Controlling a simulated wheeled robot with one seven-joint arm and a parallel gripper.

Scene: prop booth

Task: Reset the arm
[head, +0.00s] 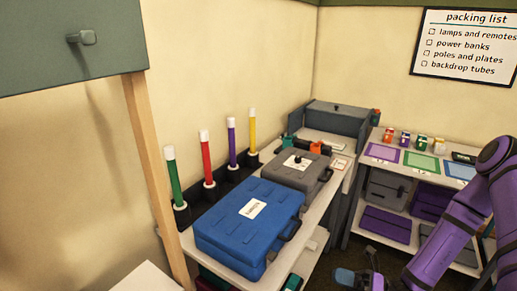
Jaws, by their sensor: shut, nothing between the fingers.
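My purple arm (452,225) comes in from the right side and bends down to the bottom edge. My gripper (360,277) shows at the bottom edge, right of centre, as dark and bluish parts, partly cut off by the frame. It is shut and holds nothing. It is in front of the gap between the left bench and the right shelf, apart from the things on them.
A blue case (235,228) and a grey case (290,172) lie on the left bench. Several coloured tubes (207,160) stand upright behind them. A shelf unit (405,172) with mats, small boxes and cases stands right. A wooden post (150,165) rises at left. Dark floor lies between.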

